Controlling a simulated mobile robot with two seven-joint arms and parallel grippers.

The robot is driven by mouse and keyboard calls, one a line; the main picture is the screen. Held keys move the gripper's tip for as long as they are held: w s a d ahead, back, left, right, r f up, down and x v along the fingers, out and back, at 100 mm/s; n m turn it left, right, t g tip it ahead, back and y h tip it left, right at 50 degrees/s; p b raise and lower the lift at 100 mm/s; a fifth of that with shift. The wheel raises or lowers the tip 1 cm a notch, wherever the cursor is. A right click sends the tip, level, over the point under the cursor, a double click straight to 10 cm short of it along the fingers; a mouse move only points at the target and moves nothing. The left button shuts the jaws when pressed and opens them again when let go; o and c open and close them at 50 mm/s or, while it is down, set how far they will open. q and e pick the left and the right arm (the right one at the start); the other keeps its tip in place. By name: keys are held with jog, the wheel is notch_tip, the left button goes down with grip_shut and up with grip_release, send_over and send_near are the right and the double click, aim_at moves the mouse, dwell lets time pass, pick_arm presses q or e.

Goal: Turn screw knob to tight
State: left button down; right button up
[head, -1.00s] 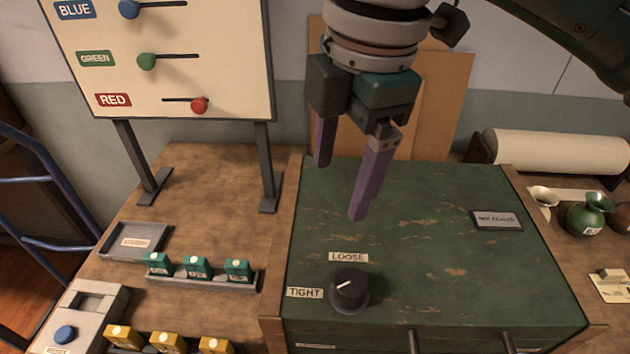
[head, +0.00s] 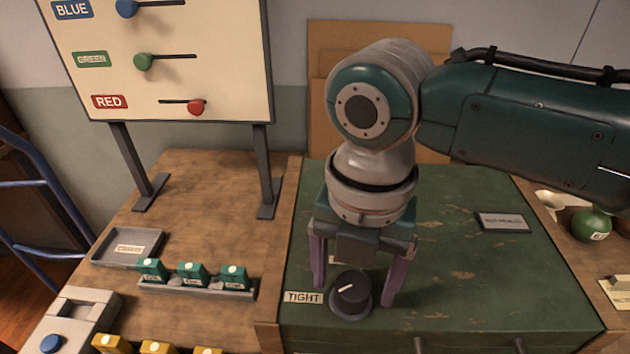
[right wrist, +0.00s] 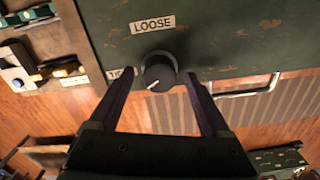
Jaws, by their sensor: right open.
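The dark round screw knob (head: 352,296) stands on the front of the green worktop, and its white mark slants toward the left. The TIGHT label (head: 303,297) lies just left of it. The LOOSE label (right wrist: 152,23) shows whole in the right wrist view and is mostly hidden behind my gripper in the head view. My right gripper (head: 355,294) points down with its purple fingers apart, one on each side of the knob (right wrist: 159,72). A gap shows between the fingers and the knob in the right wrist view. My left gripper is not in view.
A board with blue, green and red sliders (head: 160,60) stands at the back left. Green blocks (head: 192,274) sit in a rack left of the worktop. A small sign (head: 503,221) lies at the worktop's right, near a green vase (head: 591,225). Handles (right wrist: 247,93) show at the front.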

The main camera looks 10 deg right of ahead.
jog(key=shift+f, duration=0.25)
jog(key=shift+c, duration=0.2)
grip_shut()
dwell(0.3)
